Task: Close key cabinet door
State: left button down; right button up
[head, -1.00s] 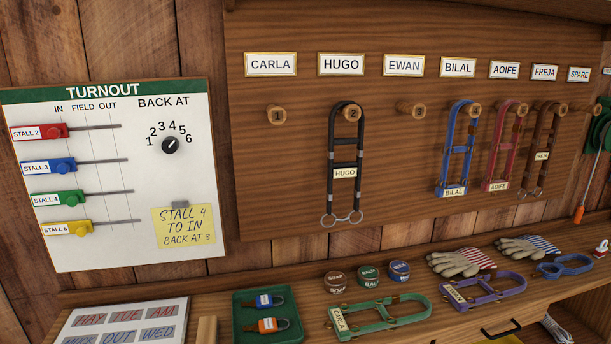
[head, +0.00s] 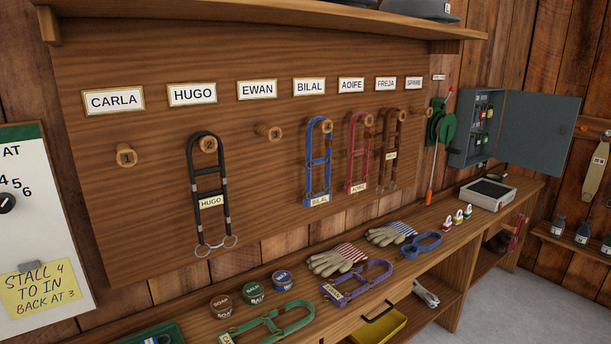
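The key cabinet (head: 462,155) is a grey-blue metal box on the back wall, at the right of the head view above the far end of the bench. Its door (head: 538,134) stands wide open, swung out to the right. Several small coloured keys or tags (head: 487,118) hang inside the cabinet. Neither of my grippers shows in the head view.
The wooden bench (head: 409,263) runs below the peg board and holds halters, gloves (head: 337,260), tins (head: 253,292) and a white box with a dark top (head: 487,194) below the cabinet. A yellow drawer (head: 383,328) sits under it. Grey floor (head: 520,303) is clear at lower right.

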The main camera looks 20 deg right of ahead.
aim_at(530, 137)
jog(key=i+l, duration=0.15)
jog(key=l, duration=1)
jog(key=i+l+u, duration=0.1)
jog(key=l, duration=1.05)
jog(key=i+l, duration=0.2)
jog(key=l, duration=0.95)
jog(key=i+l+u, duration=0.15)
jog(key=l, duration=2.15)
jog(key=i+u, duration=0.05)
